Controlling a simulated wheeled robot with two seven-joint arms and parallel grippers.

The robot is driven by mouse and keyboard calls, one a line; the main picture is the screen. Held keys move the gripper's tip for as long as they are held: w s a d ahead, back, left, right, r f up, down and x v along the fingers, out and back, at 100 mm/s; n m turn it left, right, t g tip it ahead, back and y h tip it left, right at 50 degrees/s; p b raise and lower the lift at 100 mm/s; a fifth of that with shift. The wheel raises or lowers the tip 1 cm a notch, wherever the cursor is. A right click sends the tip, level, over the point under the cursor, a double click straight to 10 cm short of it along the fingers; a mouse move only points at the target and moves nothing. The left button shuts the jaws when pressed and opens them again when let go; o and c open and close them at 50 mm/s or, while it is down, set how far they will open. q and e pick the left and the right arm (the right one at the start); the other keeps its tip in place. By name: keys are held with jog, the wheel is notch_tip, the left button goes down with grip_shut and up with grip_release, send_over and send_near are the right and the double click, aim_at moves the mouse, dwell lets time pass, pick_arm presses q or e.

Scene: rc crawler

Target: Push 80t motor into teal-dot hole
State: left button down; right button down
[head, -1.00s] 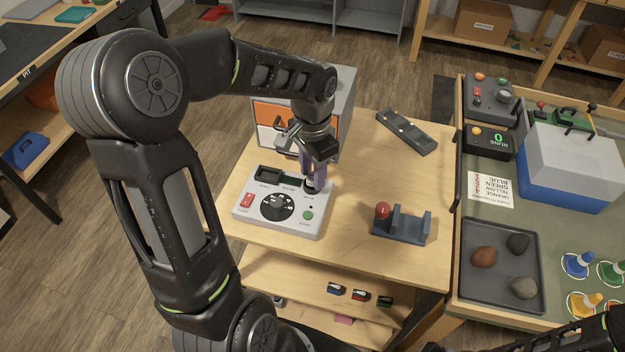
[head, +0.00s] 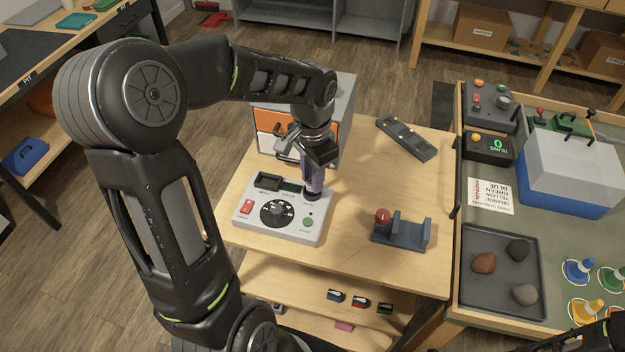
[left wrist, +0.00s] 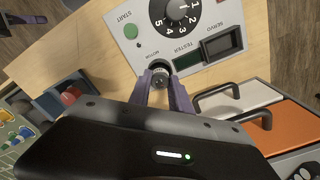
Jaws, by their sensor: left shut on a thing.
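My left gripper (head: 313,188) points down at the right rear of the grey tester (head: 240,224), which has a black dial, a red switch and a green button. In the left wrist view its two purple fingers (left wrist: 165,88) are shut on a small dark cylindrical motor (left wrist: 160,79). The motor is at the round socket marked MOTOR; I cannot tell how deep it sits. No 80t marking is readable. I cannot make out a teal dot.
A dark cradle (head: 400,240) with a red ball stands right of the tester. A dark strip (head: 405,138) lies behind it. An orange-and-white drawer cabinet (head: 345,110) stands close behind the gripper. Several small coloured items are on the shelf below. Bare tabletop lies between tester and cradle.

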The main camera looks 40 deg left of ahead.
pick_arm(q)
notch_tip(320, 180, up, 10)
jog(key=shift+f+b, duration=0.25)
jog(key=shift+b, duration=0.25)
dwell(0.5)
